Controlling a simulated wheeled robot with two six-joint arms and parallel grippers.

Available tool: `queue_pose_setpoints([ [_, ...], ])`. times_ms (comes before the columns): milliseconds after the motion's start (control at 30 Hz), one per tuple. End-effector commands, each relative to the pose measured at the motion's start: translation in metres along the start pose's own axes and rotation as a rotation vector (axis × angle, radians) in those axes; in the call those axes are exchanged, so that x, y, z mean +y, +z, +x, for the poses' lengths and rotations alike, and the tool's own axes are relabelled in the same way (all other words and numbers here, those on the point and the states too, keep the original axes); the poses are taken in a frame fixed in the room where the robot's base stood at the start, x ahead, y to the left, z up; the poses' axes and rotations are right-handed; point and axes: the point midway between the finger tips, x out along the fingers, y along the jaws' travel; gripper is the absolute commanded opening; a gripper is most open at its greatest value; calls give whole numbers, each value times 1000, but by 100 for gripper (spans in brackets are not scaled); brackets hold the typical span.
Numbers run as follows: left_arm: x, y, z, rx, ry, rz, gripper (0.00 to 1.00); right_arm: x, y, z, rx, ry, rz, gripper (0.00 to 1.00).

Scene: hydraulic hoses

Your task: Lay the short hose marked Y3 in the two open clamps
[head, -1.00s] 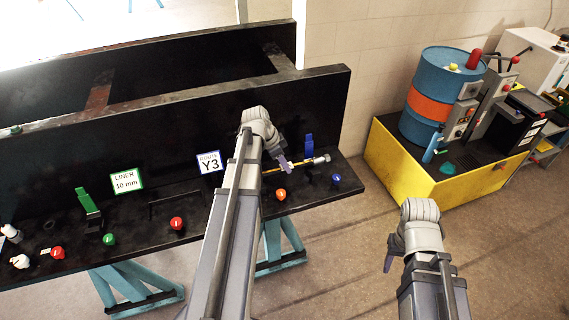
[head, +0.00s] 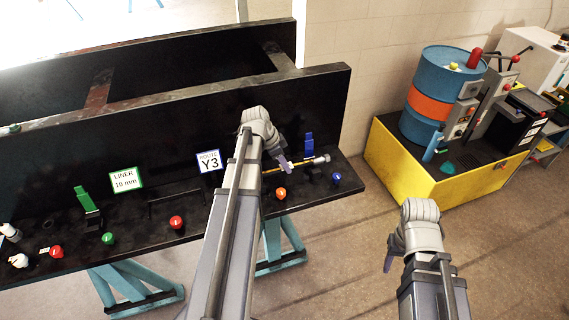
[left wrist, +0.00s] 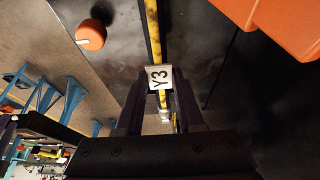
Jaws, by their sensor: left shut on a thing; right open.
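The short yellow hose (head: 304,163) is at the right part of the black bench, running left-right, its metal end fitting pointing right. My left gripper (head: 286,165) is shut on it; in the left wrist view its white Y3 tag (left wrist: 158,78) sits between the fingers. A clamp with a raised blue lever (head: 309,143) stands by the right end of the hose; I cannot tell whether the hose touches it. A large orange piece (left wrist: 268,22) is close beside the hose in the left wrist view. My arm hides the hose's left part. My right gripper (head: 389,262) is open and empty, off the bench.
A white ROUTE Y3 sign (head: 208,161) and a LINER 10 mm sign (head: 125,180) stand on the bench. A raised green lever (head: 85,199) is further left. Knobs, such as the orange knob (head: 280,193), line the front edge. A yellow stand (head: 430,175) with a blue drum stands right.

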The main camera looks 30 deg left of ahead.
Motion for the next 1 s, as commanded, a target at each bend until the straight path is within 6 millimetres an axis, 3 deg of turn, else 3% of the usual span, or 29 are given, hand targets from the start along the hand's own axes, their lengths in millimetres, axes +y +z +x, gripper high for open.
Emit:
queue_pose_setpoints([
  [1000,0,10,24,0,0,0,0,-2,-2,26,0,0,0,50],
])
